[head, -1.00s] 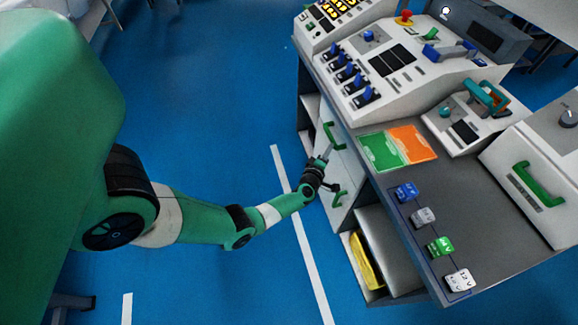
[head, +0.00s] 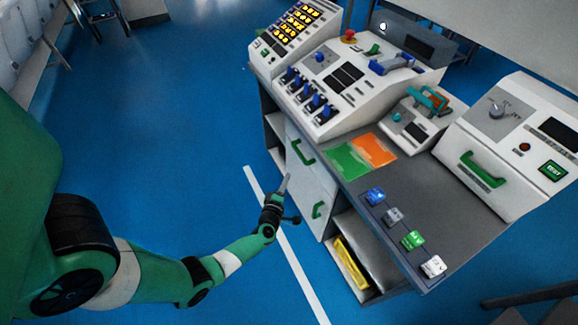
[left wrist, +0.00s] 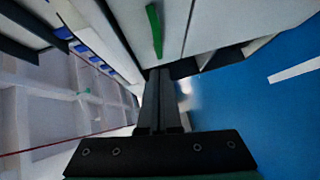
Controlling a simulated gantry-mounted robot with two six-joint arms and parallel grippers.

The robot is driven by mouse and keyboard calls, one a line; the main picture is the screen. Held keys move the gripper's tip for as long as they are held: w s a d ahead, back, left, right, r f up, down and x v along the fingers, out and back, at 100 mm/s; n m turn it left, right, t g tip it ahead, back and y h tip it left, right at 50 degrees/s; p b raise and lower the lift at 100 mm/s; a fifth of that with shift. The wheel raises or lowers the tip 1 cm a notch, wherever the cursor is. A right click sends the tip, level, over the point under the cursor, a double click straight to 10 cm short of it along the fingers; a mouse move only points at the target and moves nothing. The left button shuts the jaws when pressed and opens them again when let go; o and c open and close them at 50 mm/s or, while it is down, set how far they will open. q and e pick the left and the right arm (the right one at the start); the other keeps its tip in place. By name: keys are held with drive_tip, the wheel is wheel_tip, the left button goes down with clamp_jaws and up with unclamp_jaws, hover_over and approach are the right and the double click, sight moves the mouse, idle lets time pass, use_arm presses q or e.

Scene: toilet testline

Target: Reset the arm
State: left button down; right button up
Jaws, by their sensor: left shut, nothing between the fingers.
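My left arm comes in from the left in the head view. Its gripper (head: 284,185) is shut and empty, with the fingertips pointing up in front of the workbench's white cabinet doors (head: 311,183). A gap of blue floor shows between the gripper and the doors. In the left wrist view the closed dark fingers (left wrist: 158,85) point toward a cabinet front with a green handle (left wrist: 155,30). My right gripper is not in view.
The bench carries a control console (head: 330,92), green and orange cards (head: 350,162), several small colored blocks and a white tester (head: 515,140). A shelf below holds a yellow item (head: 350,262). Blue floor (head: 150,120) left of the bench is clear.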

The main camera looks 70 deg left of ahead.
use_arm(q)
drive_tip(key=p+v, duration=0.1)
drive_tip(key=v, duration=0.3)
drive_tip(key=shift+d+r, duration=0.1)
drive_tip(key=shift+d, duration=0.1)
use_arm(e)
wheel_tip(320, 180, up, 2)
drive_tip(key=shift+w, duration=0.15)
